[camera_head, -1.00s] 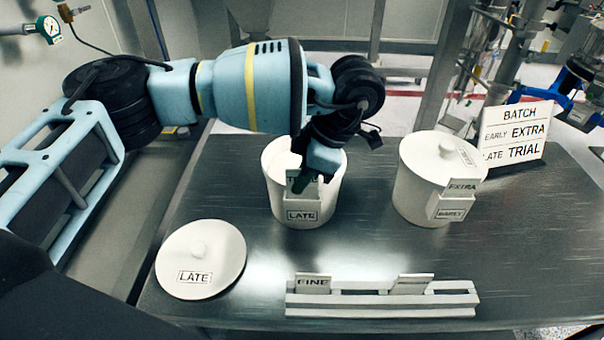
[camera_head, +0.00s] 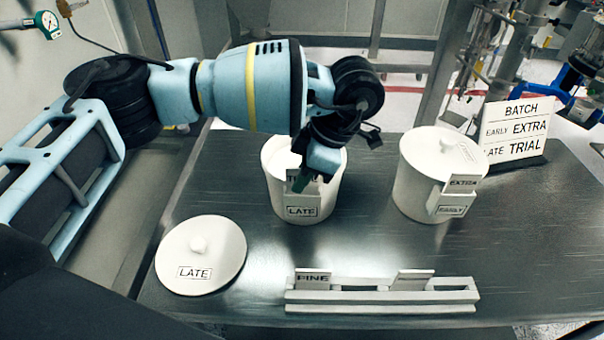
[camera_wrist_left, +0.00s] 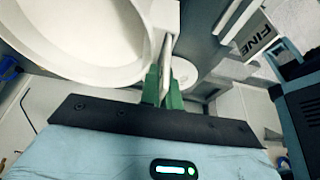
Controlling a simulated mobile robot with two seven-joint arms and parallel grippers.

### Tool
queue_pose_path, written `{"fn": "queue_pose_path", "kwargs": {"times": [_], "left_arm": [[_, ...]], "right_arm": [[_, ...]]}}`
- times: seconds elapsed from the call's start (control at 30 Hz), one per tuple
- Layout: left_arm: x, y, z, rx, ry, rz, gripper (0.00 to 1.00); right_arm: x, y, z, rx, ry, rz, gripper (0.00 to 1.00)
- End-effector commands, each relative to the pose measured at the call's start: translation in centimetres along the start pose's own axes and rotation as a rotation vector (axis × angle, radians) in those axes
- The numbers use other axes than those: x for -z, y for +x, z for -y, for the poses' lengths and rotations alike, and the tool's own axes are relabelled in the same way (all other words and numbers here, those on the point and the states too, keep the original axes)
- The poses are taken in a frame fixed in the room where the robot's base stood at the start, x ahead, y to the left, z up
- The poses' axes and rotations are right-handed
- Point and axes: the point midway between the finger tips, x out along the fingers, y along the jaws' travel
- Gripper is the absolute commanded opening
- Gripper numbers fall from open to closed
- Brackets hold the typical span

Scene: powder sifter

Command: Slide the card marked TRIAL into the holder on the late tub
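The late tub (camera_head: 274,192) is white and open on top, with a holder marked LATE (camera_head: 302,211) on its front wall. My left gripper (camera_head: 304,183) is at that front wall, just above the LATE label. In the left wrist view its green fingers (camera_wrist_left: 163,88) close on a thin white card (camera_wrist_left: 165,62), seen nearly edge-on beside the tub's rim (camera_wrist_left: 137,72). The card's writing cannot be read, and the fingers partly hide the card and holder in the head view. How deep the card sits in the holder is unclear. My right gripper is out of view.
The lid marked LATE (camera_head: 215,245) lies at the front left. The lidded early tub (camera_head: 415,185) stands right, with an EXTRA card (camera_head: 463,184) in its holder. A rack (camera_head: 380,297) in front holds a FINE card (camera_head: 312,281) and another card. A batch sign (camera_head: 517,130) stands behind.

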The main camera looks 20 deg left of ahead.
Motion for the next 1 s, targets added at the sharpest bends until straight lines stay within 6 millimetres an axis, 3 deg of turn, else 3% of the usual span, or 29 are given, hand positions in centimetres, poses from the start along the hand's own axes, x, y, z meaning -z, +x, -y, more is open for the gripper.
{"fn": "queue_pose_path", "kwargs": {"times": [0.47, 0.7, 1.0], "left_arm": [[-0.32, 0.81, 0.01, 0.001, 0.0, 0.0, 0.0], [-0.31, 0.79, -0.02, -0.001, -0.001, 0.0, 0.29], [-0.29, 0.77, -0.05, -0.001, -0.002, 0.0, 0.29]], "right_arm": [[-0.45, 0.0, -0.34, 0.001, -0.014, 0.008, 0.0], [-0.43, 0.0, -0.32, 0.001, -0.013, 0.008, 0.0], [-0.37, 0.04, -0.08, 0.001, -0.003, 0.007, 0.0]]}}
